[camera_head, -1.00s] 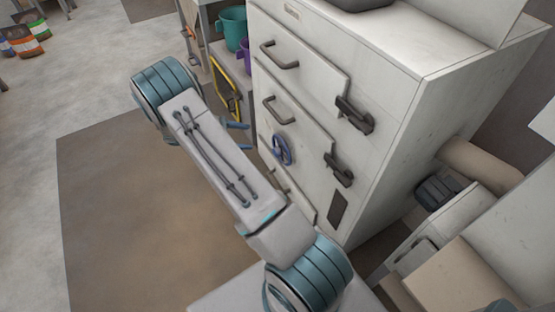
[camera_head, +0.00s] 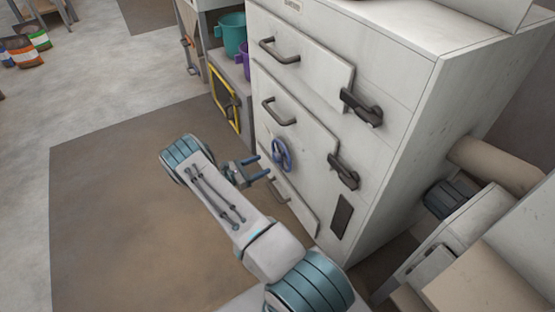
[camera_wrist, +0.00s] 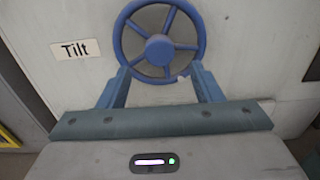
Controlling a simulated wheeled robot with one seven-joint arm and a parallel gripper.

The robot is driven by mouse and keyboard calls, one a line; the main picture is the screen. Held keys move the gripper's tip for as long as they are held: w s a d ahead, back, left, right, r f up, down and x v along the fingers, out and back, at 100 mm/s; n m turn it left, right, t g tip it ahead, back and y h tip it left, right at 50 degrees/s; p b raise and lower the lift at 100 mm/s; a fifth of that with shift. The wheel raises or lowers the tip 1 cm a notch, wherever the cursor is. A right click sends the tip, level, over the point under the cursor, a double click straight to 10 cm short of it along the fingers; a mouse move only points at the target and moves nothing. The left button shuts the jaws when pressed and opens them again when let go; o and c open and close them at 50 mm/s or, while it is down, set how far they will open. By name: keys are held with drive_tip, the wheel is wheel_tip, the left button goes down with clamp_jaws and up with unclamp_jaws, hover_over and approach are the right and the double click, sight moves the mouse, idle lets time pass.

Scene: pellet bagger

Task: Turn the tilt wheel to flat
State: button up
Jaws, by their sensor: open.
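The blue tilt wheel (camera_head: 281,155) is mounted on the front of the white cabinet, low and left of a black latch. In the wrist view the spoked wheel (camera_wrist: 159,47) is upright, with a "Tilt" label (camera_wrist: 77,49) to its left. My gripper (camera_head: 258,167) is open just in front of the wheel, slightly left of it in the head view. In the wrist view its two blue fingers (camera_wrist: 160,84) stand apart at the wheel's lower rim, one on each side. I cannot tell whether they touch the rim. Nothing is held.
The white cabinet (camera_head: 400,100) has drawer handles (camera_head: 279,112) and black latches (camera_head: 343,171) near the wheel. A yellow-framed box (camera_head: 224,100) and teal bucket (camera_head: 231,33) stand to its left. The brown floor mat (camera_head: 110,200) is clear.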

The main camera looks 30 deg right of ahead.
sight(274, 159)
drive_tip(key=d+b, duration=0.1)
drive_tip(key=d, duration=0.7)
drive_tip(key=shift+s, duration=0.2)
drive_tip(key=shift+c, duration=0.3)
drive_tip(key=c, duration=1)
drive_tip(key=shift+d, duration=0.15)
clamp_jaws()
